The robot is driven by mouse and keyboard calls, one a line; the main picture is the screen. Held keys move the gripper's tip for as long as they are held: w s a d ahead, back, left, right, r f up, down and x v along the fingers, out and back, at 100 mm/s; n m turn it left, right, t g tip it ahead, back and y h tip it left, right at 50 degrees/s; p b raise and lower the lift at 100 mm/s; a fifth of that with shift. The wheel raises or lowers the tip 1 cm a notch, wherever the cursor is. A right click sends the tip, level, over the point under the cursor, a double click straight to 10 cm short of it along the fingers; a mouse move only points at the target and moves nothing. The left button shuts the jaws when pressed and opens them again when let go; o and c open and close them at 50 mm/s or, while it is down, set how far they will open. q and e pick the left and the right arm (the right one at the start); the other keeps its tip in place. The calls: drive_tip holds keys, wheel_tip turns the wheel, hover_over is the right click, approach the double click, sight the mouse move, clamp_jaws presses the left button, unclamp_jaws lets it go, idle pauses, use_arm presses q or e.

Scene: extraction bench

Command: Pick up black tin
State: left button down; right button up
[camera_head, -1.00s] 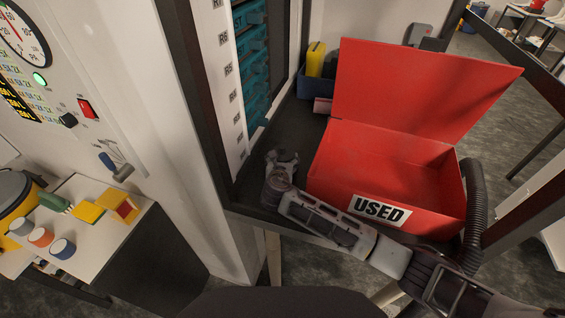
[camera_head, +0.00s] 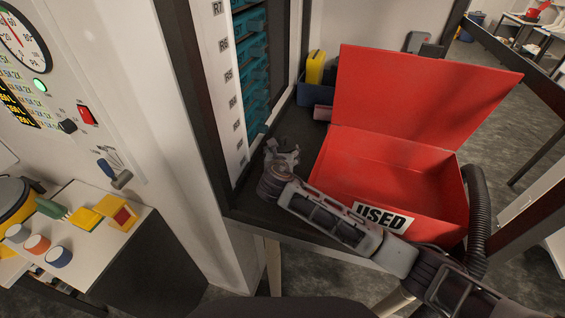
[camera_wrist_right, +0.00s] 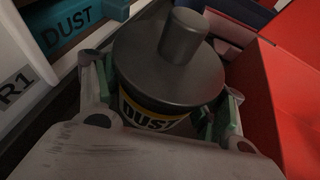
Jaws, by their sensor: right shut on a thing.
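The black tin (camera_wrist_right: 160,65) fills the middle of the right wrist view. It is dark, with a wide lid, a round knob on top and a yellow-edged "DUST" label. My right gripper (camera_head: 281,153) is at the dark bench, just left of the red box. In the right wrist view its green-padded fingers (camera_wrist_right: 168,105) stand on both sides of the tin, shut on it. In the head view I cannot make out the tin at the gripper. My left gripper is not in view.
The open red box (camera_head: 330,185) marked "USED" stands close to the right of the gripper, its lid (camera_head: 420,95) raised. Teal drawers (camera_head: 254,75) are at the left behind a white labelled strip. A blue bin (camera_head: 307,95) with a yellow item stands behind. A black hose (camera_head: 478,215) lies right.

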sight(282, 148)
drive_tip(key=shift+r, duration=1.65)
drive_tip(key=shift+d+f, duration=0.1)
